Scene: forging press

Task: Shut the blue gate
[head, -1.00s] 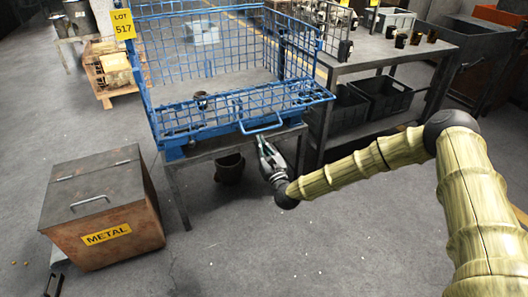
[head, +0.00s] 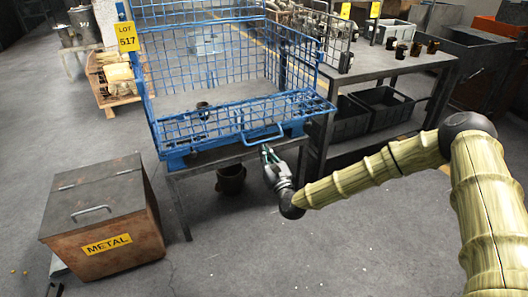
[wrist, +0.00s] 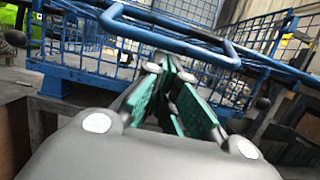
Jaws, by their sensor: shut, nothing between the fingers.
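The blue gate (head: 215,128) is the mesh front panel of the blue wire cage (head: 142,70). It slopes low across the front, apart from the tall side panels, with a blue loop handle (head: 262,137) on its outer edge. My gripper (head: 267,150) is shut and empty, just below and in front of that handle. In the wrist view the green-padded fingers (wrist: 172,80) are together under the blue handle bar (wrist: 170,42). I cannot tell whether they touch it. The gate's hinges are hard to make out.
The cage stands on a dark metal stand (head: 181,205). A rusty box marked METAL (head: 105,244) sits on the floor at left. A workbench (head: 385,70) with black bins below is close on the right.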

